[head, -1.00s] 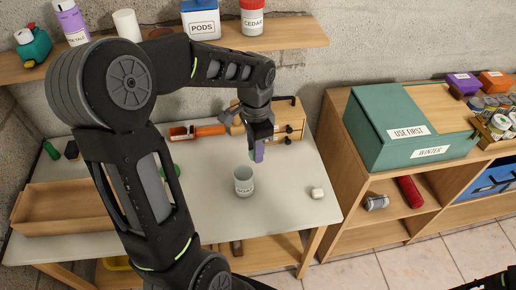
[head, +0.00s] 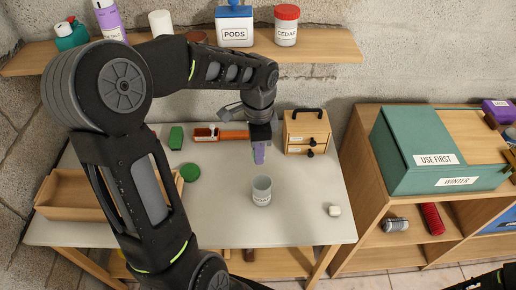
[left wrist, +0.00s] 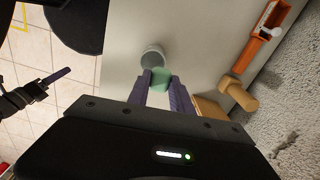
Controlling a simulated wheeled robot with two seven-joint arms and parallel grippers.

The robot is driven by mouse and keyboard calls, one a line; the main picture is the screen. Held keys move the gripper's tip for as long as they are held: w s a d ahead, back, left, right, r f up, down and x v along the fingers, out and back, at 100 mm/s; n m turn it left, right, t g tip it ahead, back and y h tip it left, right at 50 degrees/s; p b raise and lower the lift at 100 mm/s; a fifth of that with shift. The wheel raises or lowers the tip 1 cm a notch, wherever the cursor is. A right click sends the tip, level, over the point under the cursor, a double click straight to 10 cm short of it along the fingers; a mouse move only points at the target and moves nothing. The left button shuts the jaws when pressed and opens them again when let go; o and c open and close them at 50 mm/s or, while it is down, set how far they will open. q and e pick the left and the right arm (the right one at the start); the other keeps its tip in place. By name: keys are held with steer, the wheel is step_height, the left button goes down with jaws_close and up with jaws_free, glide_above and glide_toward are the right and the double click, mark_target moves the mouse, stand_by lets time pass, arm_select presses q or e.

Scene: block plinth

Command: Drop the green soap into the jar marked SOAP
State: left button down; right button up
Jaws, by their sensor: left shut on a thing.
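My left gripper (head: 259,158) is shut on the green soap, with its purple fingertips just behind and above the jar in the head view. The soap (left wrist: 160,76) shows as a green block between the fingers in the left wrist view; the fingers mostly hide it in the head view. The grey jar marked SOAP (head: 262,192) stands upright on the white table, open at the top. In the left wrist view the jar (left wrist: 152,56) appears just beyond the soap. My right gripper (left wrist: 52,80) shows at the left of the left wrist view; its opening is unclear.
The table (head: 225,215) also bears a wooden tray (head: 62,190), a green disc (head: 190,172), a green block (head: 176,137), an orange-handled tool (head: 232,135), a small drawer chest (head: 307,132) and a white cube (head: 335,210). A shelf (head: 330,48) hangs above.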

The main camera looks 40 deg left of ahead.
arm_select(q)
step_height(320, 180, down, 5)
steer(key=b, duration=0.3)
steer(key=shift+r, duration=0.1)
steer(key=c, duration=1.1)
jaws_free()
steer(key=shift+o, duration=0.2)
steer(key=shift+r, duration=0.1)
step_height(320, 180, up, 8)
steer(key=shift+f+b, duration=0.2)
steer(key=shift+b, duration=0.35)
